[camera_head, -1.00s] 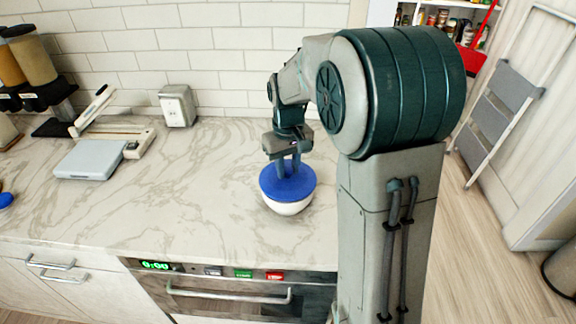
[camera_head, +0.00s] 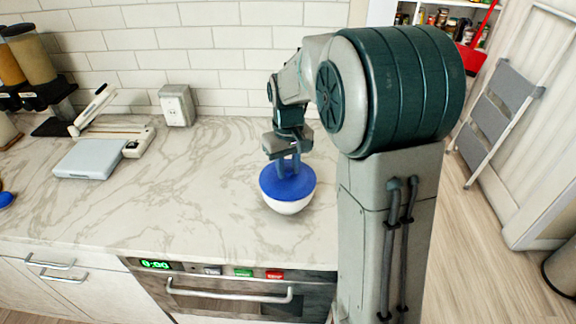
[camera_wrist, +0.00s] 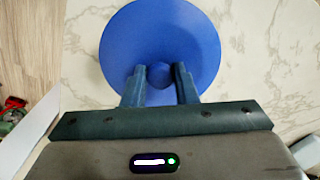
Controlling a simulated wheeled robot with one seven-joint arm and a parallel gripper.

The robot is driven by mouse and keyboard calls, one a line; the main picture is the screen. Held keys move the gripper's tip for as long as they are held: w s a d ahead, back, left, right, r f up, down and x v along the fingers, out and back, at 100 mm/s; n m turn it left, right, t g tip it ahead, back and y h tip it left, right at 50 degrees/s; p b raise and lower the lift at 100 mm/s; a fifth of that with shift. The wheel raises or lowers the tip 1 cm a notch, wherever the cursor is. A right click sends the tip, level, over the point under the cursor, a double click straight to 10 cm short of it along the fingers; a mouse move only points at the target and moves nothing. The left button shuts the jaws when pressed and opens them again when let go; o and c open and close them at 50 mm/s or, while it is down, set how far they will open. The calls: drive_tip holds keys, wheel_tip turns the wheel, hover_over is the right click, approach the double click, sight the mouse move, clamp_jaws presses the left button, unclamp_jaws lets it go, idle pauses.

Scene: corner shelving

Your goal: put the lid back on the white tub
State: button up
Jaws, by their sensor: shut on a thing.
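The white tub (camera_head: 287,207) stands upright on the marble counter, in front of my arm in the head view. The blue lid (camera_head: 297,187) covers its top and looks level or nearly so; whether it is fully seated I cannot tell. My gripper (camera_head: 289,172) points down over the lid. In the wrist view the lid (camera_wrist: 160,40) is a round blue disc, and my gripper (camera_wrist: 159,77) is shut on its round central knob (camera_wrist: 159,73). The lid hides the tub in the wrist view.
A flat grey scale-like device (camera_head: 92,159) and a beige device (camera_head: 137,145) sit left on the counter (camera_head: 190,210). A blue object (camera_head: 5,199) lies at the far left edge. Counter left of the tub is clear.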

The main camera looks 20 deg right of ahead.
drive_tip(key=o, duration=1.5)
drive_tip(key=shift+o, duration=0.2)
drive_tip(key=shift+r, duration=0.1)
drive_tip(key=shift+r+p, duration=2.6)
drive_tip(key=shift+r, duration=0.8)
clamp_jaws()
